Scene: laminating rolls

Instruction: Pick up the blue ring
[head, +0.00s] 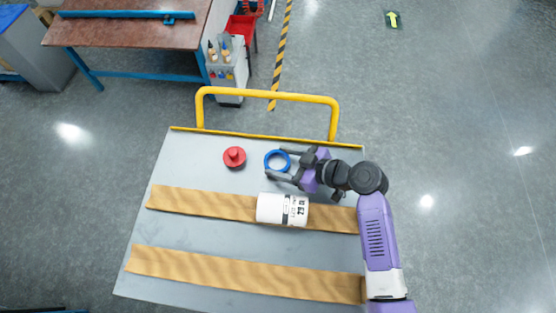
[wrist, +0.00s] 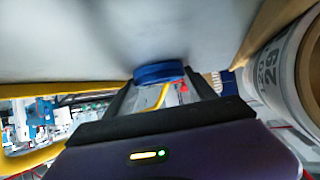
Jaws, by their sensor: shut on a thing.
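The blue ring (head: 277,161) is on the grey cart top, to the right of a red knobbed part (head: 234,157). My gripper (head: 279,164) reaches in from the right, with one finger on the far side of the ring and one on the near side. It is shut on the ring. In the wrist view the blue ring (wrist: 158,73) sits between the two dark fingertips. I cannot tell whether the ring touches the cart top or is just above it.
A white labelled roll (head: 282,210) lies near my gripper, on a brown strip (head: 200,203). A second strip (head: 240,273) crosses the cart top (head: 200,235) nearer the front. A yellow handle (head: 268,96) stands at the back edge. The left part between the strips is clear.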

